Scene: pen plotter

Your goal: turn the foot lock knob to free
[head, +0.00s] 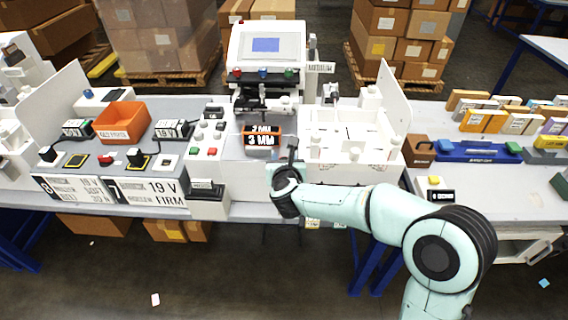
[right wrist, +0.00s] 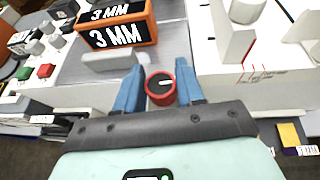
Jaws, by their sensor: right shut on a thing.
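The foot lock knob (right wrist: 158,99) is a round black cap with a white mark and a red rim, seen between the blue fingers in the right wrist view. My right gripper (right wrist: 160,76) is shut on it, with one finger on each side. In the head view my right gripper (head: 291,150) reaches the front of the plotter bench, just below the orange 3 MM block. The knob is hidden there behind my gripper. My left gripper is in no view.
The orange-framed 3 MM block (head: 261,140) stands just beyond the gripper, with a pale bar in front of it. A white walled tray (head: 350,150) is close on the right. Red and green buttons (head: 203,151) and an orange bin (head: 122,122) are to the left.

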